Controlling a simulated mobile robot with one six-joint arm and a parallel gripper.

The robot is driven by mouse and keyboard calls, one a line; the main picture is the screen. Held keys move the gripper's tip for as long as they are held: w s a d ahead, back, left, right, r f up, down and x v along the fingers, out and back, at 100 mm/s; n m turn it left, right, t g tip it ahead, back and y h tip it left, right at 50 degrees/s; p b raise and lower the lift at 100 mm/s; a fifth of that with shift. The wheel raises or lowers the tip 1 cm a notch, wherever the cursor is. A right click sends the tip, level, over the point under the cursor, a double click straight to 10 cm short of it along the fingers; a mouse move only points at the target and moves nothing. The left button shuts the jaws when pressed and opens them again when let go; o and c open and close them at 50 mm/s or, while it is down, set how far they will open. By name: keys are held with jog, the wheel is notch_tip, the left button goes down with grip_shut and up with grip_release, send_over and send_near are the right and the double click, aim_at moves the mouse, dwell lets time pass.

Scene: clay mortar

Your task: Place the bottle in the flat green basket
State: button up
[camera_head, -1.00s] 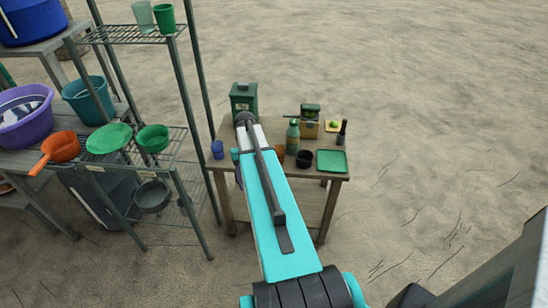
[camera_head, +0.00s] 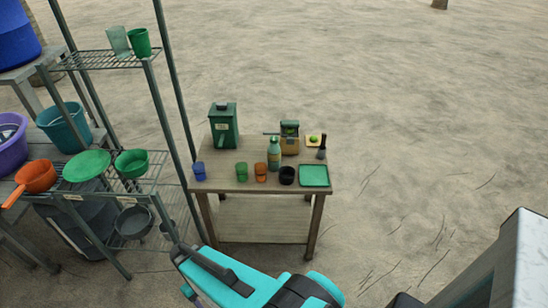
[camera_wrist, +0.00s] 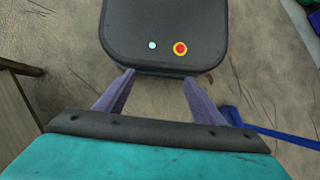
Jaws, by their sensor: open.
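The green bottle (camera_head: 274,154) stands upright on the small wooden table, behind the row of cups. The flat green basket (camera_head: 314,175) lies at the table's front right corner, with nothing visible in it. My gripper is open and empty in the wrist view (camera_wrist: 158,82), with its two purple fingers spread apart. In the head view my arm is folded low in front of the table, well away from the bottle. The gripper is mostly hidden there.
Blue (camera_head: 198,169), green (camera_head: 241,172), orange (camera_head: 260,172) and black (camera_head: 287,175) cups line the table front (camera_head: 218,182). A green canister (camera_head: 223,126), a grinder-like box (camera_head: 290,138) and a dark small bottle (camera_head: 321,147) stand behind. A metal shelf (camera_head: 104,60) is left; open ground lies right.

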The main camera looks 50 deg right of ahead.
jog(key=s+a+f, duration=0.3)
jog(key=s, duration=0.4)
jog(key=shift+a+n+h, duration=0.25)
jog(key=shift+n+h, duration=0.05)
jog(key=shift+w+f, duration=0.1)
jog(key=shift+c, duration=0.3)
jog(key=c, duration=0.7)
jog(key=shift+a, duration=0.1)
jog(key=shift+c, duration=0.3)
